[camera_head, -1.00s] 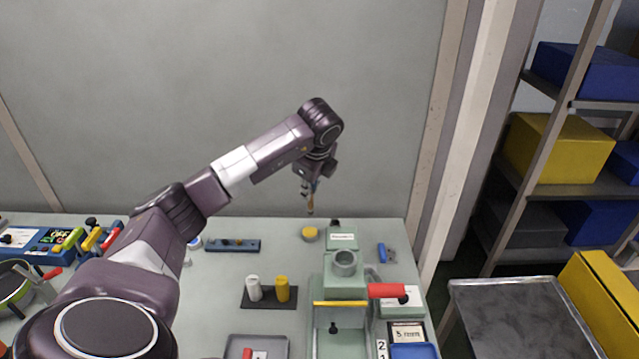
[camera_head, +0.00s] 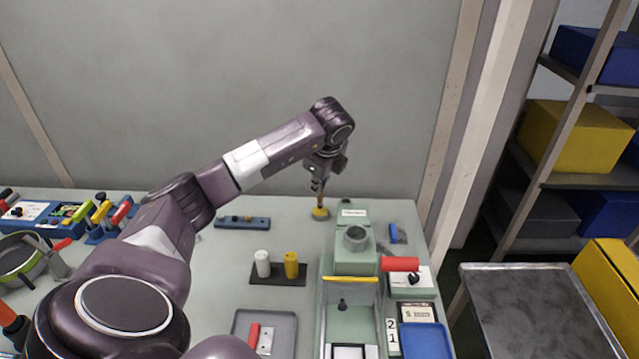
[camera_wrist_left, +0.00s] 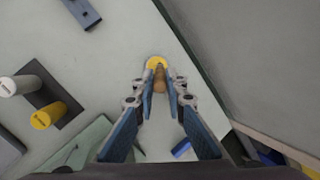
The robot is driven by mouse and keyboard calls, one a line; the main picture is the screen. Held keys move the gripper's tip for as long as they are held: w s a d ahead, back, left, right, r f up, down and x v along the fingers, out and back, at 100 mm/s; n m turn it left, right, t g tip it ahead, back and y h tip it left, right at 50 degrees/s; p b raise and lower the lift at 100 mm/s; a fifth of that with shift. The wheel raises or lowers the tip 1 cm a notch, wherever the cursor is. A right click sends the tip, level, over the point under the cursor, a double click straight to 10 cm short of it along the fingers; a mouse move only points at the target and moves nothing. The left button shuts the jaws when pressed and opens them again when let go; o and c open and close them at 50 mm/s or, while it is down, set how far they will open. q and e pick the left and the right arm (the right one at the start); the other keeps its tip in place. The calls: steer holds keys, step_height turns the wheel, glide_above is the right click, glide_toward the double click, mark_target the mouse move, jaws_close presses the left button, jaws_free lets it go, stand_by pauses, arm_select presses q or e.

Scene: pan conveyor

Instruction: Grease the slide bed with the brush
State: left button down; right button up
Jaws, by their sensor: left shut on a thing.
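My left gripper (camera_head: 319,183) is shut on the brush (camera_head: 321,199), which points down. In the left wrist view the brush's tan handle (camera_wrist_left: 160,85) is between the two fingers. My right gripper is not in view.
A white and a yellow cylinder (camera_head: 291,265) stand on a dark plate. A grey tray (camera_head: 240,325) and a blue tray (camera_head: 425,342) are at the front.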

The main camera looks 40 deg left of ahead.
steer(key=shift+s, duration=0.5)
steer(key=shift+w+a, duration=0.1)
arm_select(q)
steer(key=shift+f, duration=0.15)
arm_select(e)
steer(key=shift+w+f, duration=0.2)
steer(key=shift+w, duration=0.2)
arm_select(q)
steer(key=shift+f+b, duration=0.45)
steer(key=shift+b, duration=0.05)
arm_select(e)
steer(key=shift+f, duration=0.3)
arm_select(q)
steer(key=shift+s, duration=0.1)
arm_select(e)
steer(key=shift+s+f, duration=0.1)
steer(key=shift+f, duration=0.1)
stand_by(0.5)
